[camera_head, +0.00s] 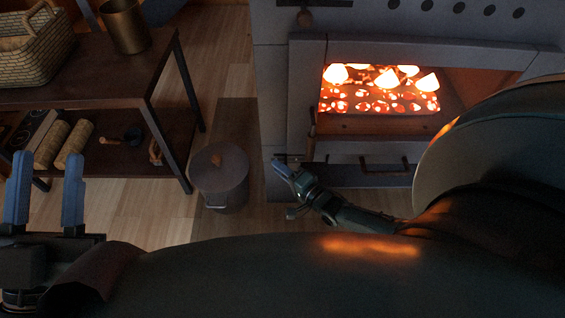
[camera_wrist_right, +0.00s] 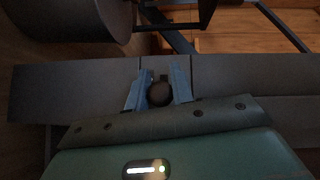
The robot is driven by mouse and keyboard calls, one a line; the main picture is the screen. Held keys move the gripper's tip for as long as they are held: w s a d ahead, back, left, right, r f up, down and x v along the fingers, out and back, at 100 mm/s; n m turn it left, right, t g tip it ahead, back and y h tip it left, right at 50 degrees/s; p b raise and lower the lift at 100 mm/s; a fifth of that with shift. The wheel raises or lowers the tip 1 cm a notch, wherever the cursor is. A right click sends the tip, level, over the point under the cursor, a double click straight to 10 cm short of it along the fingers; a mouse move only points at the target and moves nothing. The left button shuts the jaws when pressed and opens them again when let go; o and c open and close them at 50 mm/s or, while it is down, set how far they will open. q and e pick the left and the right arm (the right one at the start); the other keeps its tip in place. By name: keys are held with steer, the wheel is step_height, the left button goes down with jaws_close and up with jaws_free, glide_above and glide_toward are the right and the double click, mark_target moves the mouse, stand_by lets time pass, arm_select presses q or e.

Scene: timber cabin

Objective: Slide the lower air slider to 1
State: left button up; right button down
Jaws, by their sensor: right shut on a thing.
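The grey stove (camera_head: 272,95) stands at centre right in the head view. My right gripper (camera_head: 284,168) is at the stove's lower left front, below the firebox opening. In the right wrist view my right gripper (camera_wrist_right: 157,82) is shut on a dark round knob (camera_wrist_right: 160,94) at a grey metal panel (camera_wrist_right: 75,86), apparently the lower air slider's knob. The gripper hides this knob in the head view. No scale or number 1 is legible. My left gripper (camera_head: 46,185) is open and empty at the left edge, far from the stove.
The firebox (camera_head: 385,130) is open with glowing coals. A lidded bin (camera_head: 220,178) stands left of my right gripper. A shelf table (camera_head: 90,70) with a basket (camera_head: 35,45) is further left.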

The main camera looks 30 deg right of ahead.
arm_select(q)
steer(key=shift+s, duration=0.1)
arm_select(e)
steer(key=shift+r, duration=0.1)
steer(key=c, duration=1.2)
jaws_free()
steer(key=shift+d, duration=0.1)
steer(key=shift+c, duration=0.2)
arm_select(q)
steer(key=shift+h, duration=0.3)
arm_select(e)
steer(key=shift+s, duration=0.3)
arm_select(q)
steer(key=f+n+y+p, duration=0.1)
steer(key=s+f+n+g+y+p, duration=0.1)
steer(key=f, duration=0.1)
steer(key=f+n+g+y+p, duration=0.1)
steer(key=y+p, duration=0.1)
steer(key=shift+s+d+f+n, duration=0.15)
steer(key=shift+d+f+n, duration=0.15)
steer(key=shift+f+n, duration=0.1)
arm_select(e)
steer(key=v, duration=1.2)
steer(key=shift+s, duration=0.35)
steer(key=shift+d, duration=0.1)
arm_select(q)
steer(key=shift+r, duration=0.15)
arm_select(e)
steer(key=shift+r, duration=0.1)
